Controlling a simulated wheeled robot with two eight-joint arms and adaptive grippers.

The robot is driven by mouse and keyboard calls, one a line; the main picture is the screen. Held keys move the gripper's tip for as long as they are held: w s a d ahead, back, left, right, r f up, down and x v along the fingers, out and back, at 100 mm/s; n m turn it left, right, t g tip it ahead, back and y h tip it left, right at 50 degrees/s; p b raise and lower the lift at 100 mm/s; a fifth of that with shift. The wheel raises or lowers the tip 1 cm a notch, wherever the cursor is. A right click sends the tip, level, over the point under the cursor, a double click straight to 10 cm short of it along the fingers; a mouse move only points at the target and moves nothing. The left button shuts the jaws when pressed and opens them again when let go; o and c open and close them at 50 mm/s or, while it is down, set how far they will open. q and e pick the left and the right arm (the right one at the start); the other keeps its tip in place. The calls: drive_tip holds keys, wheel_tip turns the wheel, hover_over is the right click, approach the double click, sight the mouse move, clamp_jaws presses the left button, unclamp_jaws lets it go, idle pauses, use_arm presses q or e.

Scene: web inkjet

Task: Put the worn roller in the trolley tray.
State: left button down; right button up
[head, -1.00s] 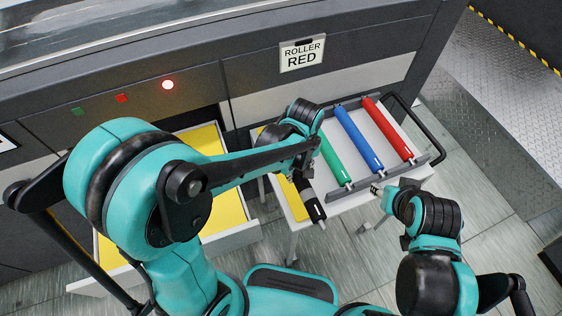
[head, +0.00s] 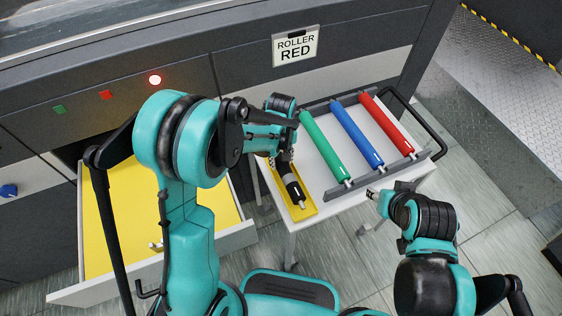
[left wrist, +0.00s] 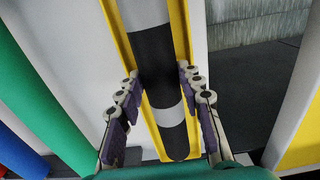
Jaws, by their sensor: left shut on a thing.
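The worn roller (head: 291,186) is black with a pale band and lines up lengthwise with the yellow trolley tray (head: 307,212). In the left wrist view the roller (left wrist: 155,62) lies between the tray's yellow side walls (left wrist: 183,25). I cannot tell whether it rests on the tray floor or is just above it. My left gripper (head: 287,156) is shut on the roller, with a finger on each side of it in the left wrist view (left wrist: 158,110). My right gripper (head: 371,193) is near the trolley's front edge, away from the roller; its jaw opening is unclear.
Green (head: 325,147), blue (head: 357,136) and red (head: 388,122) rollers lie on a rack right of the tray. An open drawer with a yellow floor (head: 112,225) is at left. A sign (head: 296,46) reads "ROLLER RED".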

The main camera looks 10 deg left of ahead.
use_arm(q)
drive_tip(key=shift+r, duration=0.1)
drive_tip(key=c, duration=1.4)
unclamp_jaws()
drive_tip(key=shift+f, duration=0.2)
drive_tip(key=o, duration=0.4)
drive_tip(key=shift+r, duration=0.1)
